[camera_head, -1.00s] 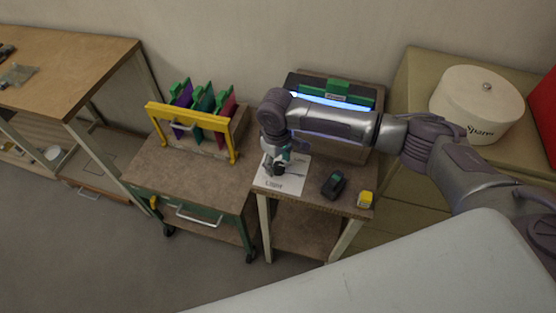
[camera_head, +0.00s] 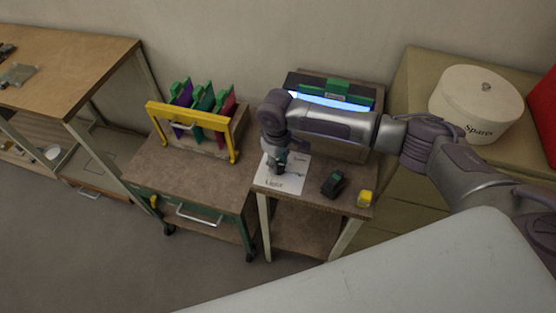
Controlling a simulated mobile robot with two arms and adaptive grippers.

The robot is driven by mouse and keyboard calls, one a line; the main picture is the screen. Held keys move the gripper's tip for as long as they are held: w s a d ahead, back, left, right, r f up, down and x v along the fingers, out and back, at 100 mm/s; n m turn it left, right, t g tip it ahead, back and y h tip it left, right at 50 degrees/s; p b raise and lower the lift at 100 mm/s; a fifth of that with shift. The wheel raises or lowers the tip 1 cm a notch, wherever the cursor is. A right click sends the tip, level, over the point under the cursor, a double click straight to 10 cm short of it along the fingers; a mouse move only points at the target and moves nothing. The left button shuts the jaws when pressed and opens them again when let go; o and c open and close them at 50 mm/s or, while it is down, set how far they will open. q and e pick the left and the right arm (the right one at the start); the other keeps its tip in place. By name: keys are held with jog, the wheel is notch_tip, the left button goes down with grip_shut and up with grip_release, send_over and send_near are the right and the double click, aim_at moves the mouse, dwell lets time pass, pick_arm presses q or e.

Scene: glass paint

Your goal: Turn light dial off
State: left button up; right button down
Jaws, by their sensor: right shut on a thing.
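The light dial is a small dark knob on a white card (camera_head: 294,184) marked "Light" on the small table. My right gripper (camera_head: 277,169) points down at the card and is shut on the dial, which it mostly hides. The light box (camera_head: 345,93) with green clamps stands at the back of the table. A blue-white strip glows along its front. My left gripper is not in view.
A black and green device (camera_head: 334,184) and a yellow block (camera_head: 366,199) lie right of the card. A yellow rack (camera_head: 190,120) with coloured panels stands on the cart at left. A white round "Spares" box (camera_head: 476,104) sits at right.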

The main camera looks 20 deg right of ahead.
aim_at(279, 165)
jog(key=n+p, duration=0.2)
jog(key=n, duration=0.1)
jog(key=shift+r+n, duration=0.15)
jog(key=shift+n, duration=0.15)
jog(key=n+p, duration=0.2)
jog(key=n, duration=0.2)
jog(key=shift+n, duration=0.3)
jog(key=n, duration=0.4)
jog(key=shift+n+p, duration=0.3)
jog(key=n, duration=0.4)
jog(key=shift+s+n+y, duration=0.1)
jog(key=shift+n+y, duration=0.2)
jog(key=c, duration=0.8)
grip_release()
notch_tip(279, 165, up, 12)
jog(key=shift+s, duration=0.15)
